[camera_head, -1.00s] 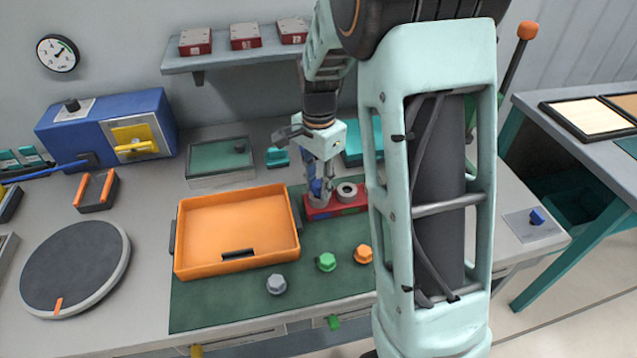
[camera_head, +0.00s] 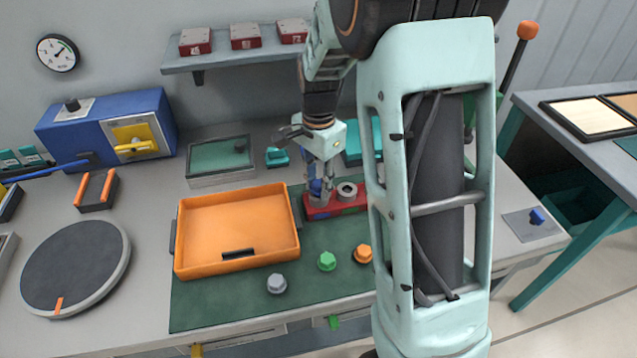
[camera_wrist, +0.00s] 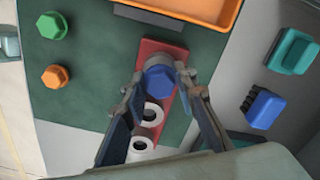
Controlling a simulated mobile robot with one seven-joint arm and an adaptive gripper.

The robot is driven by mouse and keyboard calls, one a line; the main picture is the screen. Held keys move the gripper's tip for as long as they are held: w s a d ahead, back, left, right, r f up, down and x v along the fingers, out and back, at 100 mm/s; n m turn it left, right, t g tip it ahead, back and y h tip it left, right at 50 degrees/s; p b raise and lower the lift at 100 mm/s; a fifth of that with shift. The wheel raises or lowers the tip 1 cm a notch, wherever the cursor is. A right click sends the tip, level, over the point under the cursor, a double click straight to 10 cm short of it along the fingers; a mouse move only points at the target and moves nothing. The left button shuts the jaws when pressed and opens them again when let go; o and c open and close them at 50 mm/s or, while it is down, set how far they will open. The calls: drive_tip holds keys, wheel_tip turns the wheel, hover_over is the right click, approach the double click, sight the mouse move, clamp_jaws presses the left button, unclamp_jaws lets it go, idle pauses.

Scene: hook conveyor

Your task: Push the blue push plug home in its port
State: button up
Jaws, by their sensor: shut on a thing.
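The blue push plug (camera_wrist: 160,84) has a hexagonal head. In the wrist view it is over the end of the red port block (camera_wrist: 154,47), in line with two open round ports (camera_wrist: 152,114). In the head view the plug (camera_head: 315,187) is partly hidden by my fingers, above the left end of the red block (camera_head: 322,212). My gripper (camera_wrist: 162,82) is shut on the plug, one finger on each side of its head. My gripper (camera_head: 321,183) points down in the head view. How deep the plug sits in its port cannot be told.
An orange tray (camera_head: 184,262) stands left of the block. Grey (camera_head: 276,284), green (camera_head: 327,261) and orange (camera_head: 363,254) plugs stand on the green mat (camera_head: 215,305) in front. Teal (camera_wrist: 294,50) and blue (camera_wrist: 265,109) pieces lie beside the mat in the wrist view.

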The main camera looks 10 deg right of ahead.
drive_tip(key=shift+f, duration=0.3)
drive_tip(key=o, duration=1)
